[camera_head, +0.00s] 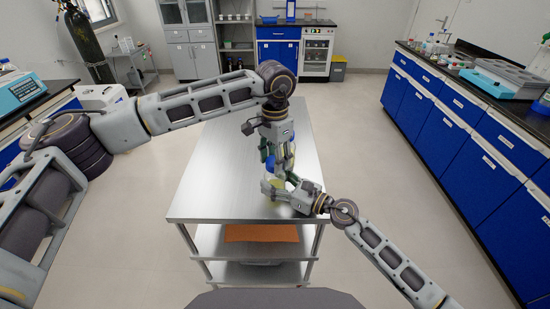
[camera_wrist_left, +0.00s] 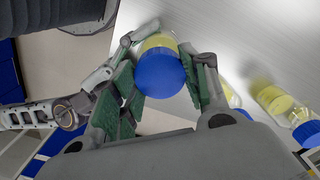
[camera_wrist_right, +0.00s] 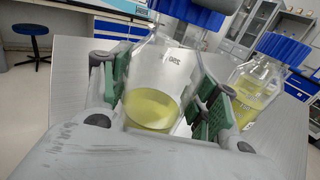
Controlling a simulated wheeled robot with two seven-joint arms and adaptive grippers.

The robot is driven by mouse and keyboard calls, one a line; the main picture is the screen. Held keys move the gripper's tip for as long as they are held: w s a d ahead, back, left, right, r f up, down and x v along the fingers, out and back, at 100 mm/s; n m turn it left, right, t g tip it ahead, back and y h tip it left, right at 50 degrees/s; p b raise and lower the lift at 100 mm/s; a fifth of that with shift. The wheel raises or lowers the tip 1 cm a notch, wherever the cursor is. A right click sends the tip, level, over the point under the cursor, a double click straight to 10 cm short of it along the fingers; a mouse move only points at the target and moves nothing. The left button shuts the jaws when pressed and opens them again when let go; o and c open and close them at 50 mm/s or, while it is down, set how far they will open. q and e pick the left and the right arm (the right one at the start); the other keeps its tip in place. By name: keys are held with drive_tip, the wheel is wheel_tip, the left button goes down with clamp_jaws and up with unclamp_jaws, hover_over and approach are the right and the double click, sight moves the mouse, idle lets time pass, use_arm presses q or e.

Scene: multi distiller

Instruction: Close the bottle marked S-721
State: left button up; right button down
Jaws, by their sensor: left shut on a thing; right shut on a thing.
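A clear bottle with yellow liquid (camera_wrist_right: 150,108) stands between the fingers of my right gripper (camera_wrist_right: 165,105), which is shut on it. Its label faces away and shows only through the glass, too unclear to read. A blue cap (camera_wrist_left: 160,74) is between the fingers of my left gripper (camera_wrist_left: 162,88), shut on it. The left wrist view looks down on the cap, with the held bottle's yellow part (camera_wrist_left: 158,42) behind it. In the head view my left gripper (camera_head: 280,165) is just above my right gripper (camera_head: 285,193). Whether the cap is seated on the neck cannot be told.
Other blue-capped bottles with yellow liquid stand close by; one (camera_wrist_right: 255,88) is right of the held bottle in the right wrist view. The steel table (camera_head: 225,180) is bare to the left. Blue cabinets (camera_head: 455,130) line the right side.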

use_arm(q)
drive_tip(key=o, duration=0.7)
drive_tip(key=shift+r, duration=2.3)
drive_tip(key=shift+c, duration=0.3)
